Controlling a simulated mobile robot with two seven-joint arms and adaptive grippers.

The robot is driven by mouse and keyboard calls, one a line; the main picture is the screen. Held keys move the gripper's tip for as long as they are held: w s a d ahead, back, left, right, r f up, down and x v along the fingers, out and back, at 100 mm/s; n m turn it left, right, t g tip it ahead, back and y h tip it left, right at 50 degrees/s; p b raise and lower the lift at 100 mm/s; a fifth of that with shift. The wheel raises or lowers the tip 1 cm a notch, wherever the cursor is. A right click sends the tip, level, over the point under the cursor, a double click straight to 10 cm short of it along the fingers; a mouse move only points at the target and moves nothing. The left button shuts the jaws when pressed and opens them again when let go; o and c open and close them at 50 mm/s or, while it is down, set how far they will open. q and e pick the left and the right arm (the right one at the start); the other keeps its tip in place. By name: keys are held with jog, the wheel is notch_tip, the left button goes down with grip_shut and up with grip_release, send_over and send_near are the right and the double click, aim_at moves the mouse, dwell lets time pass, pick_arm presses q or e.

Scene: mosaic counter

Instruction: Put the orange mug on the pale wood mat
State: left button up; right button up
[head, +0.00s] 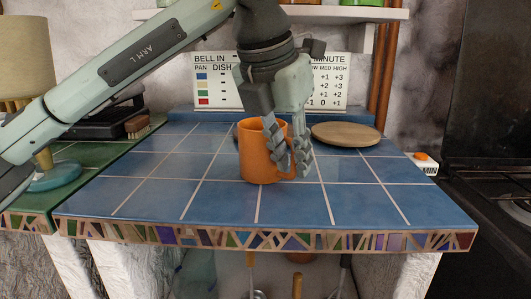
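The orange mug (255,160) stands upright on the blue tiled counter, near its middle, with its handle to the right. My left gripper (293,160) reaches down from above at the mug's right side. One finger is in front of the mug's wall and the other is right of the handle, with the handle between them. I cannot tell whether the fingers press on the handle. The pale wood mat (345,134) is a round, flat, empty disc farther back on the right. My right gripper is not in view.
Blue tiles (340,195) are clear in front and to the right. A brush (137,125) and a lamp (25,60) are on the left. A small white box with an orange button (424,163) sits at the right edge.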

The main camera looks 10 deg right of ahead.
pick_arm(q)
jog(key=shift+w+d+f, duration=0.1)
jog(key=shift+w+f, duration=0.05)
jog(key=shift+f, duration=0.25)
grip_shut()
jog(key=shift+r, duration=0.15)
